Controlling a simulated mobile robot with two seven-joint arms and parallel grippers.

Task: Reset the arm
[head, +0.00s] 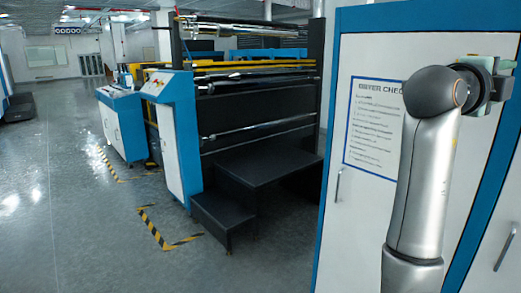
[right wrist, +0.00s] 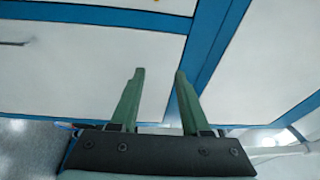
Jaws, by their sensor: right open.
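My right arm (head: 425,170) is raised at the right of the head view, in front of a white cabinet with blue edges (head: 331,130). Its wrist is bent at the top right, and the fingers do not show there. In the right wrist view my right gripper (right wrist: 157,75) is open, with two green fingers apart and nothing between them. White cabinet panels and blue frame strips (right wrist: 205,55) lie beyond the fingers. My left gripper is not in view.
A large laminating machine (head: 258,110) with rollers stands at the centre, with black steps (head: 265,170) in front. A blue and white control console (head: 175,130) stands at its left. Yellow-black tape (head: 155,232) marks the floor. Open grey floor (head: 60,200) lies at the left.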

